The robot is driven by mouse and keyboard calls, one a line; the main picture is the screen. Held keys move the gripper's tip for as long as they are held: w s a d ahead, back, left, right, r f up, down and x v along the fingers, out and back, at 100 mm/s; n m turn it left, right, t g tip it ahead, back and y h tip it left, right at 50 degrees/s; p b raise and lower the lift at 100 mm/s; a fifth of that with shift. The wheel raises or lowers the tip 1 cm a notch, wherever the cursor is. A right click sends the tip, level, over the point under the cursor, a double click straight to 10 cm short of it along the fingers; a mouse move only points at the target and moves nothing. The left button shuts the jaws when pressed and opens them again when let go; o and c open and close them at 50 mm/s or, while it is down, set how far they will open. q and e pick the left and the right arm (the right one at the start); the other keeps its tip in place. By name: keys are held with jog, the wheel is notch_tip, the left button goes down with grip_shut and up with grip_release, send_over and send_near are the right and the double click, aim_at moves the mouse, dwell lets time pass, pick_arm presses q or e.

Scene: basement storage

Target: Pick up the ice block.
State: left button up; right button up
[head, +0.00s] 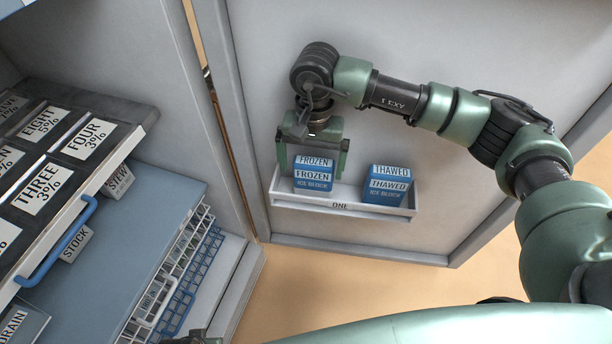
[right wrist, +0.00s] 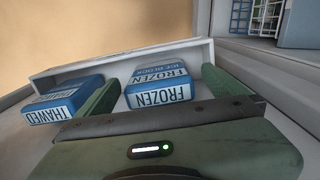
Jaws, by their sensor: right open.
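A blue and white block labelled FROZEN ICE BLOCK (head: 313,178) stands in the left half of a white door shelf (head: 345,207) marked ONE. My right gripper (head: 314,152) is open above it, with its fingers on either side of the block. In the right wrist view, the THAWED block (right wrist: 62,100) is just outside one finger. My left gripper cannot be made out.
The shelf sits on a large grey door panel (head: 440,215). At left is a cabinet with a rack of labelled tiles (head: 42,187), a blue handle (head: 62,245) and white and blue wire baskets (head: 180,280). Tan floor (head: 330,285) is clear below the shelf.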

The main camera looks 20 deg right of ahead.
aim_at(313, 180)
jog(key=shift+w+d+b, duration=0.25)
jog(key=shift+d+b, duration=0.05)
jog(key=shift+b, duration=0.05)
jog(key=shift+w+f, duration=0.15)
jog(key=shift+f, duration=0.1)
jog(key=shift+w+a+f, duration=0.1)
jog(key=shift+w+f, duration=0.05)
jog(key=shift+f, duration=0.45)
jog(key=f, duration=0.5)
jog(key=shift+d+f, duration=0.2)
jog(key=shift+f, duration=0.2)
pick_arm(q)
jog(key=shift+w+a+r, duration=0.15)
jog(key=shift+w+r, duration=0.4)
pick_arm(e)
jog(key=c, duration=1.6)
jog(key=shift+r, duration=0.15)
